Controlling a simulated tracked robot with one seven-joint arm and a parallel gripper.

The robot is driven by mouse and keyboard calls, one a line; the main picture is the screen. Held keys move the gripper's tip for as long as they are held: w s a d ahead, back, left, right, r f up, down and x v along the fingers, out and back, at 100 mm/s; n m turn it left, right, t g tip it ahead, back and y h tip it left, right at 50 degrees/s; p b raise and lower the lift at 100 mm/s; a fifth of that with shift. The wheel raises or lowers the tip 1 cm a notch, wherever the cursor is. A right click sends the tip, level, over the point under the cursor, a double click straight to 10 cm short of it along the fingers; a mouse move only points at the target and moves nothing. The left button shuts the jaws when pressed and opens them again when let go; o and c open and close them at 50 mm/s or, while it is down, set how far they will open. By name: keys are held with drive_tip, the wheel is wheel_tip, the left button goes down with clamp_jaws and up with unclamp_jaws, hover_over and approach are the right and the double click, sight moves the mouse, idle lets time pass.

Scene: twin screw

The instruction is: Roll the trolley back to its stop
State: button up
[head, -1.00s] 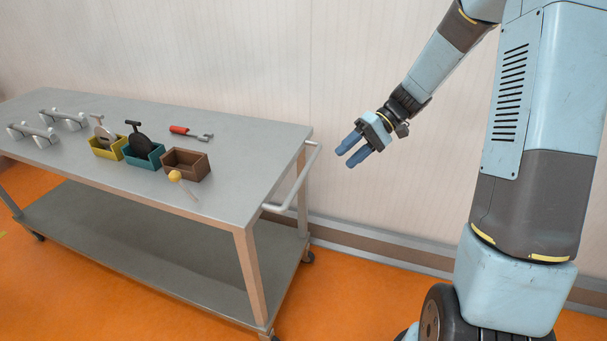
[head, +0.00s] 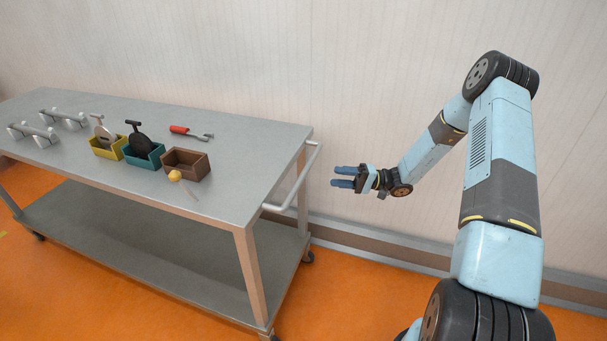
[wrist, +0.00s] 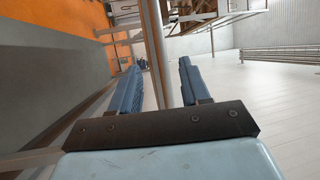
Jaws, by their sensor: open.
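The trolley (head: 236,200) is a grey metal table with a lower shelf, standing along the wall on castors. Its white push handle (head: 297,184) is a bar at the right end. My gripper (head: 342,177) is to the right of the handle, apart from it, with blue fingers pointing left toward it. In the wrist view, the two fingers (wrist: 158,82) are spread apart. A pale upright bar (wrist: 156,50) shows between and beyond them; I cannot tell for sure that it is the handle. No stop can be made out.
On the trolley top stand yellow (head: 106,149), teal (head: 143,154) and brown (head: 186,163) boxes, a red-handled tool (head: 191,132), a yellow-knobbed tool (head: 176,176) and metal stands (head: 33,134). The wall (head: 230,50) runs behind. Orange floor (head: 345,290) is open at front right.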

drive_tip(key=a+r, duration=0.2)
drive_tip(key=a, duration=1.1)
drive_tip(key=shift+s+a, duration=0.2)
drive_tip(key=shift+a, duration=0.05)
drive_tip(key=shift+c, duration=0.4)
clamp_jaws()
